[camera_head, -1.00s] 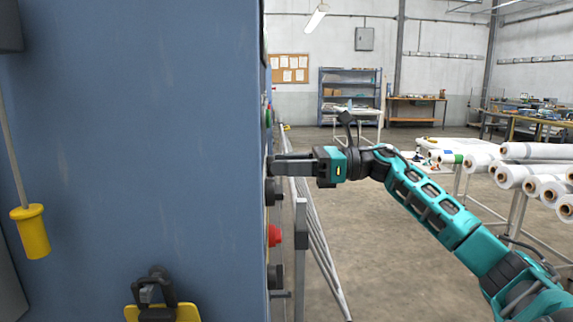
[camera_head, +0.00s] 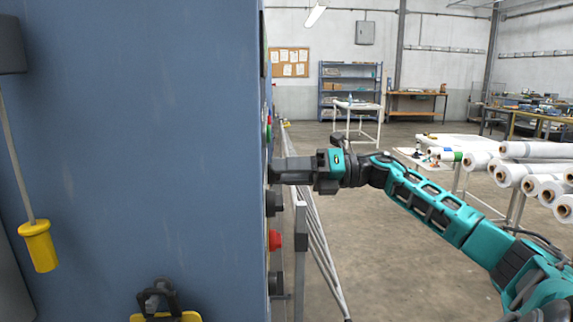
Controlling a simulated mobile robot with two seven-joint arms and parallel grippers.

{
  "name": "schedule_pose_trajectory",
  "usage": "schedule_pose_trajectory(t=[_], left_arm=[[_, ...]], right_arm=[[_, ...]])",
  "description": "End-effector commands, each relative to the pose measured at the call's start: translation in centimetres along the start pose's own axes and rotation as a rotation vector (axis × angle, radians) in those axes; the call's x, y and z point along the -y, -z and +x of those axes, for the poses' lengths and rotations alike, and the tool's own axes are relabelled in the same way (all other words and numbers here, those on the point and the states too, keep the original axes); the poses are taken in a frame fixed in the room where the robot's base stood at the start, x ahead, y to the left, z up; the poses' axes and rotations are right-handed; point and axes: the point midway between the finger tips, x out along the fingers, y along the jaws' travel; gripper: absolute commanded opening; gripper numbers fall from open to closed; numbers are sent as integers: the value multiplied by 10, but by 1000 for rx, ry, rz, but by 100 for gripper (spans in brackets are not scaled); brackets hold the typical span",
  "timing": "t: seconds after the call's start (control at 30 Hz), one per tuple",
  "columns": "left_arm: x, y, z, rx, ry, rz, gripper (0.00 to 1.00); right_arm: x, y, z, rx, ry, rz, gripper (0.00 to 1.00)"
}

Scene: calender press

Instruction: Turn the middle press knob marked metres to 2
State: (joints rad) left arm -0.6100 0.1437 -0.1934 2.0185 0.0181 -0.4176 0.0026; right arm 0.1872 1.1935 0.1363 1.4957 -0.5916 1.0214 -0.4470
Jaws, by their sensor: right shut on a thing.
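The blue press (camera_head: 140,130) fills the left of the view, and its control face is seen edge-on along its right edge. My right gripper (camera_head: 276,172), teal and dark grey, reaches in from the right and is shut on a knob at that face, which the jaws largely hide. A dark knob (camera_head: 274,202) shows just below the jaws. A red button (camera_head: 274,240) and another dark knob (camera_head: 275,284) are lower down. Knob markings and pointer settings cannot be read from this angle. My left gripper is not in view.
A grey metal frame (camera_head: 300,255) stands close beside the control face, below my right gripper. A yellow handle (camera_head: 38,246) hangs at the left. White rolls (camera_head: 540,170) lie on a rack at the right. Open floor (camera_head: 400,270) lies between.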

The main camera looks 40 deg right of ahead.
Motion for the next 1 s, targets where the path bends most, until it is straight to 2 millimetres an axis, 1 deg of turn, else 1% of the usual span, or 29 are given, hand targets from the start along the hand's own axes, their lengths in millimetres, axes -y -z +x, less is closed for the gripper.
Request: schedule_pose_trajectory(t=[0.03,0.2,0.37,0.5,0.6,0.8,1.0], left_arm=[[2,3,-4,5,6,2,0],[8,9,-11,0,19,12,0],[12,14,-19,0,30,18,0],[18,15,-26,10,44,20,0],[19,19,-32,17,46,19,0],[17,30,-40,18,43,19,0],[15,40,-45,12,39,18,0]], right_arm=[[-2,-2,0,-2,1,47,12],[-2,-3,0,-1,1,208,12],[-2,-3,0,0,1,358,12],[-1,-3,0,0,1,481,12],[0,-2,0,0,2,557,12],[1,-1,0,0,1,677,12],[2,0,0,1,-1,751,12]])
